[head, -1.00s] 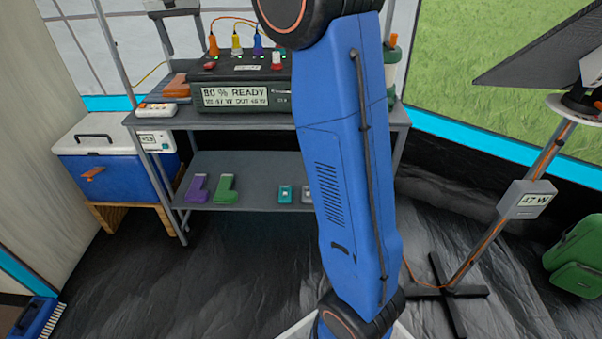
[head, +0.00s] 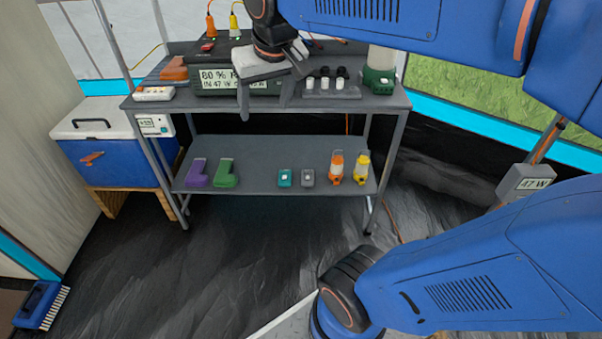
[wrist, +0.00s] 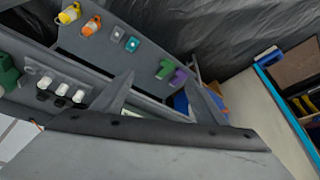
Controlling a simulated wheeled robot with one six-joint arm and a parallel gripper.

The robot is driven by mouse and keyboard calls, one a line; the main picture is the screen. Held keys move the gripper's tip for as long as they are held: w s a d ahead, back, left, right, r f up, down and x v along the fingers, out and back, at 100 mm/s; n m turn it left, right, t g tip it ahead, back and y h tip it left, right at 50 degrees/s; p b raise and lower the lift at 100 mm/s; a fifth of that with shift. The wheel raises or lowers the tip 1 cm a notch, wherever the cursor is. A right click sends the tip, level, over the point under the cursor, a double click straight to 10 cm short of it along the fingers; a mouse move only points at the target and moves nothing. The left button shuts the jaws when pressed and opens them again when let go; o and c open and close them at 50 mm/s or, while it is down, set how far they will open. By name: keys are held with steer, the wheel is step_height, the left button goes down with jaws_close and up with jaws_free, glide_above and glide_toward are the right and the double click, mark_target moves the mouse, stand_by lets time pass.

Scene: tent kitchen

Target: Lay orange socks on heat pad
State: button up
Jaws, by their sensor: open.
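My gripper (head: 266,104) is open and empty, pointing down in front of the power station on the upper shelf. Its two fingers also show in the wrist view (wrist: 157,72). An orange-brown item (head: 174,68) lies on the upper shelf at the left, beside the power station; I cannot tell for sure whether it is the orange socks. A purple sock (head: 197,173) and a green sock (head: 226,173) lie on the lower shelf, left side; they also show in the wrist view, purple (wrist: 180,78) and green (wrist: 165,69).
The power station (head: 228,80) and a white power strip (head: 154,94) stand on the upper shelf. The lower shelf (head: 260,180) holds teal and grey small boxes, an orange lantern (head: 336,167) and a yellow lantern (head: 362,168). A blue cooler (head: 115,155) stands left.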

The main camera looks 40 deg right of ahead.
steer(key=s+f+n, duration=0.1)
steer(key=s+f, duration=1)
steer(key=s, duration=0.2)
steer(key=shift+s+f, duration=0.15)
steer(key=shift+s, duration=0.05)
stand_by(0.5)
